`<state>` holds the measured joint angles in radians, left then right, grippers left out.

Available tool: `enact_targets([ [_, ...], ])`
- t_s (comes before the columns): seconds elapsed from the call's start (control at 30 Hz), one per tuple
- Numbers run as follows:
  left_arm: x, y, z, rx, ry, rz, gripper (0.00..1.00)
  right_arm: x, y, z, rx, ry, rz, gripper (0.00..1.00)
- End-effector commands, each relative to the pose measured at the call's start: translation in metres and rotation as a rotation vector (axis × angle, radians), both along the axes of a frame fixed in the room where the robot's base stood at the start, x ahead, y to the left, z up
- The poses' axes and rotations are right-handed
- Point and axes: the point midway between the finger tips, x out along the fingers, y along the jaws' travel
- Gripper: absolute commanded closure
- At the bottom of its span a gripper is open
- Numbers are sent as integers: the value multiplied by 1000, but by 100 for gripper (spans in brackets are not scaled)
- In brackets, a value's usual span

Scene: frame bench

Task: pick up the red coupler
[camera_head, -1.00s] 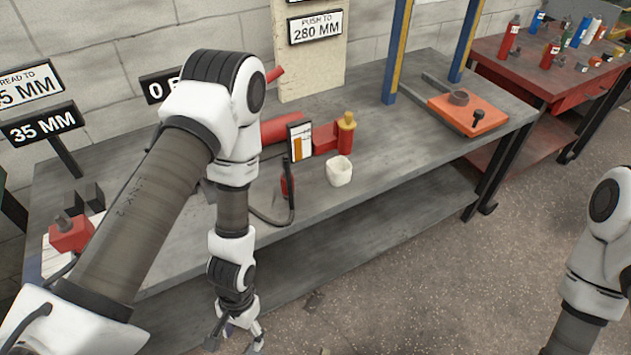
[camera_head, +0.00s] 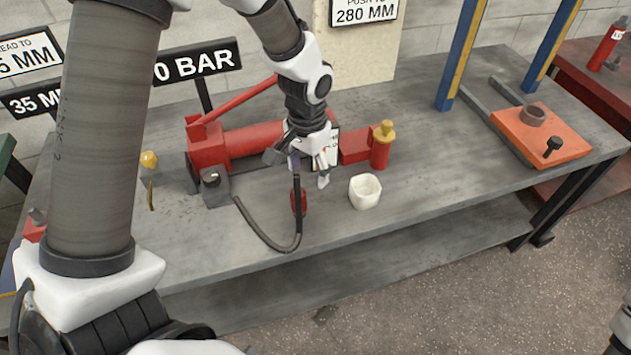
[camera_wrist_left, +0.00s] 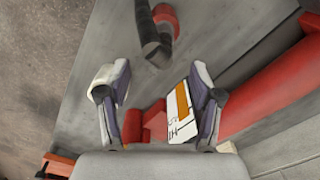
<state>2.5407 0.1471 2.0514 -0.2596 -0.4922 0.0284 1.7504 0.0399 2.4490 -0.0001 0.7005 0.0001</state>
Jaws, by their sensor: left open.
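The red coupler (camera_head: 299,203) is at the bench's front part, beside the black hose (camera_head: 268,241) that curves down in front of it. In the left wrist view a red part, likely the coupler (camera_wrist_left: 167,17), shows at the top, partly behind the dark hose (camera_wrist_left: 148,32). My left gripper (camera_head: 302,167) is open and empty, pointing down just above and behind the coupler. In the left wrist view its fingers (camera_wrist_left: 160,80) are spread, with the coupler beyond the tips. My right gripper is out of view.
A red pump body (camera_head: 255,140) lies behind the gripper. A white cup (camera_head: 365,192) and a red cylinder with a yellow top (camera_head: 382,148) stand to the right. An orange plate (camera_head: 541,135) lies farther right. The bench front left of the hose is clear.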

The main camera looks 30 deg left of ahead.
Motion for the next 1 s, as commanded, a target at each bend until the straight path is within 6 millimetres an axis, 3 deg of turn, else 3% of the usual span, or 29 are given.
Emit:
enact_targets([
  [0.33, -5, 6, -59, -1, 9, 1, 35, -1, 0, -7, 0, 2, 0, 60],
  [0.6, -4, 6, -64, -1, 5, 1, 35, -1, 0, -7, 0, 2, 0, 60],
  [0.8, -4, 6, -64, -1, 6, 1, 100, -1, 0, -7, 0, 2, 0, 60],
  [1.0, -4, 6, -65, -1, 6, 1, 100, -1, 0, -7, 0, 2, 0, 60],
])
